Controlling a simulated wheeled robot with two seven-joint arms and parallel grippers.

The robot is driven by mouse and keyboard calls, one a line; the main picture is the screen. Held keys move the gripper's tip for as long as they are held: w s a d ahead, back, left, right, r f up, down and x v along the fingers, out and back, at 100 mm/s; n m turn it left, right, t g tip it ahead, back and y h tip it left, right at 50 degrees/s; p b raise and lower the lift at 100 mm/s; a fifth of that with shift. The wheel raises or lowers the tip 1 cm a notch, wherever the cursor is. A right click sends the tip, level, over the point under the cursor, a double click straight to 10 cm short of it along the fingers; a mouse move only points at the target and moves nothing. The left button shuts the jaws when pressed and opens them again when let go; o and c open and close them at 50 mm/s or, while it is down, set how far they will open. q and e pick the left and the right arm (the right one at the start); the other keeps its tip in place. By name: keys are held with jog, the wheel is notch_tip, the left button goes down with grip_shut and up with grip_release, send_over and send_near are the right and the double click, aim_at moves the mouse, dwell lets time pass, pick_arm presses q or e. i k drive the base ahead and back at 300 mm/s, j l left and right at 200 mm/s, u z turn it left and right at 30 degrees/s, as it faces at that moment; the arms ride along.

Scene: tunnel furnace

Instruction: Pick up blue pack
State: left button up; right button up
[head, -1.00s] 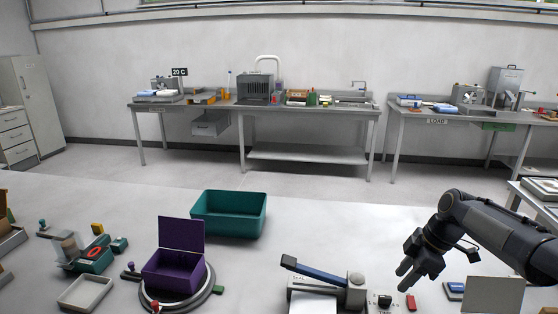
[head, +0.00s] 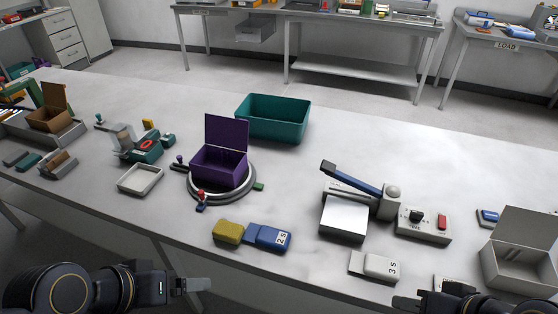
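My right gripper (head: 405,302) is at the bottom, right of the blue pack and mostly cut off by the frame. I see nothing held in either gripper.
A white pack (head: 375,265) marked "3 S" lies to the right. A sealer with a blue lever (head: 352,178) and a control box (head: 424,225) stand behind it. A purple box (head: 220,165) sits on a round turntable; a teal bin (head: 272,118) is behind. A grey open box (head: 520,255) stands right.

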aim_at(277, 239)
jog(key=u, duration=1.15)
jog(key=k+l+u, duration=0.1)
jog(key=l+u, duration=0.25)
jog(key=k+l+u, duration=0.15)
jog(key=u, duration=0.15)
